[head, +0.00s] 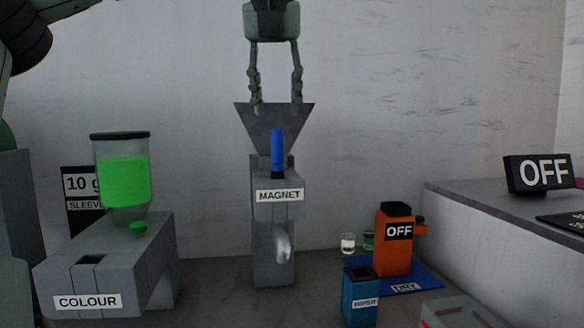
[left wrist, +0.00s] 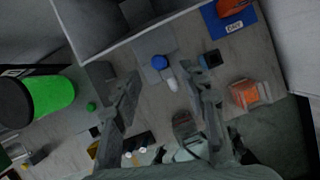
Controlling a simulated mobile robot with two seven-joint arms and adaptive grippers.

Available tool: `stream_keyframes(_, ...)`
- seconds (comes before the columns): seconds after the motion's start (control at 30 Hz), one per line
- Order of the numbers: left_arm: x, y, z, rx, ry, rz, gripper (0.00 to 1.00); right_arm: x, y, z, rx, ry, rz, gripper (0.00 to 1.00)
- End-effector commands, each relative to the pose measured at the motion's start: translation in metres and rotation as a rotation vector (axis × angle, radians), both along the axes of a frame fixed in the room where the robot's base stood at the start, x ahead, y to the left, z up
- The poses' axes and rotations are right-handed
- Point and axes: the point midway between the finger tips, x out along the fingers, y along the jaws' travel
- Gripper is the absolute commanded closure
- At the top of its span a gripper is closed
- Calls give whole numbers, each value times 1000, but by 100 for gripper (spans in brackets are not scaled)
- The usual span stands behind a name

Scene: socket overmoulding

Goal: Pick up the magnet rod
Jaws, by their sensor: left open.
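The magnet rod (head: 277,150) has a blue handle and stands upright in the grey holder labelled MAGNET (head: 279,208). In the left wrist view its blue top (left wrist: 160,62) shows between the finger lines, just beyond the fingertips. My left gripper (head: 276,105) points down with its fingers spread and nothing between them. In the head view it is above the rod, with its fingertips overlapping the rim of the grey hopper. The left wrist view also shows its open fingers (left wrist: 166,82). My right gripper is not in view.
The grey hopper (head: 258,120) rises behind the rod. The COLOUR unit (head: 150,260) with a green-filled jar (head: 124,182) is at left. An orange dryer marked OFF (head: 394,255) and a blue bin (head: 360,292) stand at right. An OFF sign (head: 540,174) sits on a raised bench.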

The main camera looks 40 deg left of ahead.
Motion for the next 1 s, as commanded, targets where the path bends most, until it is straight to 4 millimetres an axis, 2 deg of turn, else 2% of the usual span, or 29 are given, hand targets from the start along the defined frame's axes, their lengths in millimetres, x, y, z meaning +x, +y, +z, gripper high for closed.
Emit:
stream_keyframes(0.2,8,6,-25,-2,3,-1,57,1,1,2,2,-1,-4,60)
stream_keyframes(0.5,21,15,-62,-3,2,0,57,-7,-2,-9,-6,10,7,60)
stream_keyframes(0.8,23,17,-67,-2,0,1,57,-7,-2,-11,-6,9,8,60)
stream_keyframes(1.0,23,17,-67,-2,0,1,82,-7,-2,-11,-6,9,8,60)
